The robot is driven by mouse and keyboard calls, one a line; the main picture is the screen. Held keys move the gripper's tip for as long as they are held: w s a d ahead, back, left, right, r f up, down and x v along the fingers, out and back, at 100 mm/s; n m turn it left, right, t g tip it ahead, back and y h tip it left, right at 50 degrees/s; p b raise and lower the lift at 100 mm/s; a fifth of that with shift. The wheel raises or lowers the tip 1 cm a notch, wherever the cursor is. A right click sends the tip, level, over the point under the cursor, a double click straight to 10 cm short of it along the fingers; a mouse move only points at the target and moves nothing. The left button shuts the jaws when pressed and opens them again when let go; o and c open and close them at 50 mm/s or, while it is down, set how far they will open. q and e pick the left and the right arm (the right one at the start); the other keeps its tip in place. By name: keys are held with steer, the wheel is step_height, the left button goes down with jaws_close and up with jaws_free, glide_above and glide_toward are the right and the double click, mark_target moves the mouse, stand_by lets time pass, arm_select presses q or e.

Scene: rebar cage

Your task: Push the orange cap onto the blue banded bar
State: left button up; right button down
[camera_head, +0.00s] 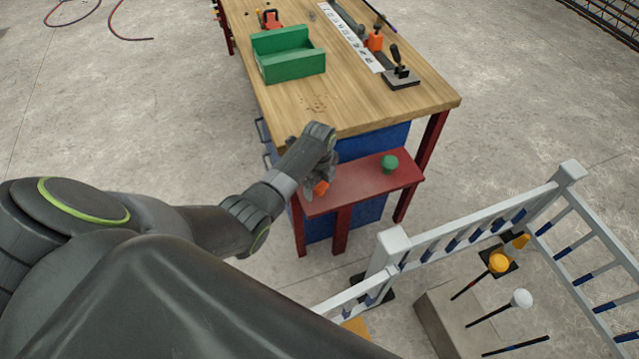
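The orange cap (321,187) is on or just above the red bench (372,182), small in view and partly covered by my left gripper (318,184). My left gripper points down at the cap, its fingers beside it. Whether the fingers are closed on it cannot be told. Several dark bars rise from the concrete block (432,312) at lower right. The lowest one, a bare bar (516,346), shows no cap; its band colour is too small to be sure of. My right gripper is not in view.
A green cap (390,164) stands on the red bench. A white railing (470,235) fences the bars off. A green bin (290,64) and tools lie on the wooden table (340,98).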

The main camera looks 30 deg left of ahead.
arm_select(q)
steer(key=c, duration=0.9)
step_height(320, 180, up, 10)
